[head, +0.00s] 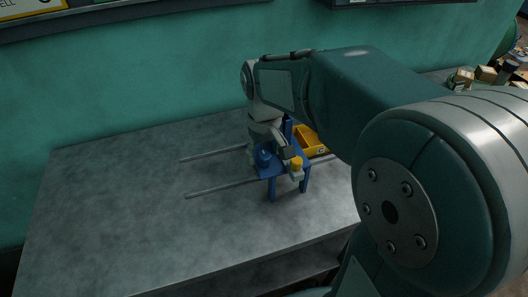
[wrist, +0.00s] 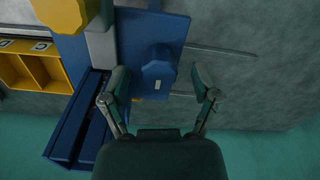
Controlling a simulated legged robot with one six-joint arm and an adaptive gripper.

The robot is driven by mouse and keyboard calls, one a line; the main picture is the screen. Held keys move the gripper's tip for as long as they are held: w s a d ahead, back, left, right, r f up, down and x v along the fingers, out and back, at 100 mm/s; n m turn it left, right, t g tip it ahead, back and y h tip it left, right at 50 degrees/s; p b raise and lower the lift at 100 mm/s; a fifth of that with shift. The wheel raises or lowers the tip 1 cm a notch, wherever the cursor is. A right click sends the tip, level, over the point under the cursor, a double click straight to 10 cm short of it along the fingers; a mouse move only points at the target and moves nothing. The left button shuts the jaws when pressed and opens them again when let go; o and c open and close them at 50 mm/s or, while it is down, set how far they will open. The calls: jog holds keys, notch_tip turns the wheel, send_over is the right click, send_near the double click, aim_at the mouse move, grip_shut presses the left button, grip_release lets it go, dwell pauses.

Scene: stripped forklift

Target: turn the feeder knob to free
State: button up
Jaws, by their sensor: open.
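A blue feeder stand (head: 275,172) stands on the grey table, with a blue faceted knob (head: 263,158) on its top and a yellow knob (head: 296,163) at its front right corner. In the wrist view the blue knob (wrist: 158,76) lies between the two fingers of my gripper (wrist: 161,80). The fingers are apart, with a visible gap on each side of the knob. The yellow knob (wrist: 62,12) shows at the top left there, outside the fingers. In the head view my gripper (head: 283,148) is over the stand, partly hidden by its own wrist. I cannot read any knob marking.
A yellow bin (head: 309,139) sits just behind and right of the stand; its compartments (wrist: 40,70) show in the wrist view. Two thin rails (head: 215,191) run left from the stand. The left of the table (head: 110,205) is clear. A green wall (head: 130,75) rises behind.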

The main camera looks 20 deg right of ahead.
grip_shut()
jog(key=shift+n, duration=0.3)
jog(key=n, duration=0.3)
jog(key=shift+n, duration=0.3)
jog(key=n, duration=0.4)
jog(key=shift+s, duration=0.1)
jog(key=n, duration=0.5)
jog(key=shift+f, duration=0.1)
jog(key=n, duration=0.4)
jog(key=shift+n, duration=0.4)
